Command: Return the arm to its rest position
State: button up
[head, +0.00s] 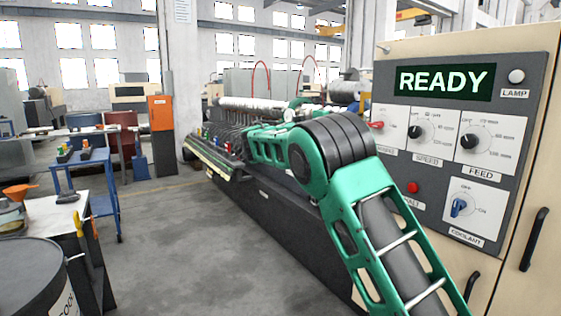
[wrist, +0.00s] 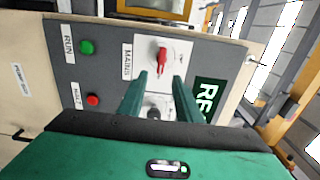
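My green arm (head: 315,165) rises from the bottom right in the head view and bends at a dark elbow joint in front of the control cabinet. Its forearm points away to the left, over the long machine. I cannot clearly make out my gripper in the head view. In the wrist view my gripper (wrist: 159,82) shows two green fingers standing apart with nothing between them. They point toward the grey control panel (wrist: 110,38), which appears turned sideways. The red MAINS switch (wrist: 162,54) shows just beyond the fingertips, apparently not held.
The cabinet's READY display (head: 444,81) is lit. The FEED dial (head: 470,140), SPEED dial (head: 416,131) and blue COOLANT switch (head: 459,207) face me. A long machine (head: 270,205) runs behind my arm. A blue cart (head: 112,190) and a dark barrel (head: 30,275) stand left. Open floor lies between.

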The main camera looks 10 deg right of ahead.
jog(key=s+d+f+n+g+y, duration=0.2)
jog(key=s+d+f+n+y, duration=0.2)
jog(key=s+d+f+n, duration=0.5)
jog(key=s+d+f+n+g+y, duration=0.1)
jog(key=s+d+f+n+y, duration=0.35)
jog(key=s, duration=0.85)
jog(key=s+a+f+n+g+y, duration=0.1)
jog(key=s+a+f+n+y, duration=0.2)
jog(key=s, duration=0.8)
jog(key=s+a+f+n+g+y, duration=0.1)
jog(key=s+a+f+n, duration=0.4)
jog(key=s, duration=0.6)
jog(key=s+a+f+n+g+y, duration=0.1)
jog(key=s+a+f+n+y, duration=0.3)
jog(key=s, duration=0.6)
notch_tip(320, 180, down, 4)
jog(key=a, duration=0.2)
jog(key=shift+s+a+y, duration=0.35)
jog(key=shift+s+a, duration=0.05)
jog(key=shift+r, duration=0.1)
